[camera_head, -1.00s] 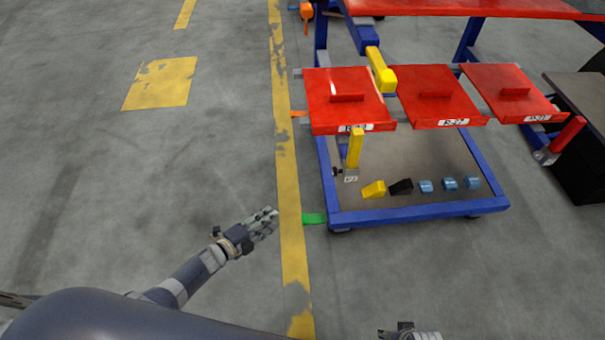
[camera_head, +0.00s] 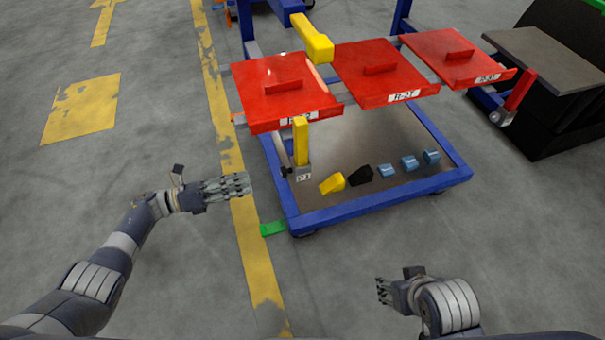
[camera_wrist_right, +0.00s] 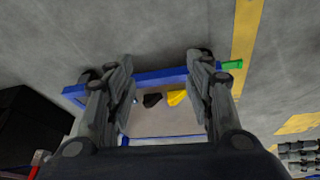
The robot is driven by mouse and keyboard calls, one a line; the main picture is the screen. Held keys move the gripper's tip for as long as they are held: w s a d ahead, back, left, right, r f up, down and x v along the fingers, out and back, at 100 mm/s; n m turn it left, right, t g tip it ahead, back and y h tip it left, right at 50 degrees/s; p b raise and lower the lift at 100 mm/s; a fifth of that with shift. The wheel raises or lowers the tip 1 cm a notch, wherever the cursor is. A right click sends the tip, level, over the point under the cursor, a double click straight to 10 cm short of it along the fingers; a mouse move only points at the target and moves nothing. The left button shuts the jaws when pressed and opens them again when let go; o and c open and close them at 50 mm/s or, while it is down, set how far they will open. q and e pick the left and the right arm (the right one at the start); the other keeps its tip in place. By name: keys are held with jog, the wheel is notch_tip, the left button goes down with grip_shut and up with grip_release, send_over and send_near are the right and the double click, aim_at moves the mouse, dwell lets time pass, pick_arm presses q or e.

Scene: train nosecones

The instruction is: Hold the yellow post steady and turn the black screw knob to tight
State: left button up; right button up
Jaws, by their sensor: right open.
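The upright yellow post (camera_head: 301,140) stands in a small grey base at the front left corner of the blue cart. A black screw knob (camera_head: 287,172) sticks out to the left of that base. My left gripper (camera_head: 240,185) is left of the post and knob, apart from both, fingers pointing right; its opening is unclear. My right gripper (camera_head: 382,290) is in front of the cart, near the bottom of the head view. In the right wrist view its fingers (camera_wrist_right: 165,78) are spread wide with nothing between them. Neither gripper touches the post or knob.
A yellow block (camera_head: 332,184), a black block (camera_head: 360,174) and blue pieces (camera_head: 409,163) lie on the cart bed. The blue front rail (camera_head: 380,203) and a green tab (camera_head: 273,229) edge it. Floor in front is clear.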

jog(key=w+r+m+t+h, duration=0.15)
jog(key=w+t, duration=0.25)
jog(key=w, duration=0.6)
jog(key=n+t+y, duration=0.4)
jog(key=t+y, duration=0.3)
jog(key=t, duration=0.2)
send_near(303, 146)
jog(key=w, duration=0.1)
jog(key=x, duration=1)
jog(key=shift+w+a+f, duration=0.1)
jog(key=shift+w+a, duration=0.15)
jog(key=shift+a, duration=0.05)
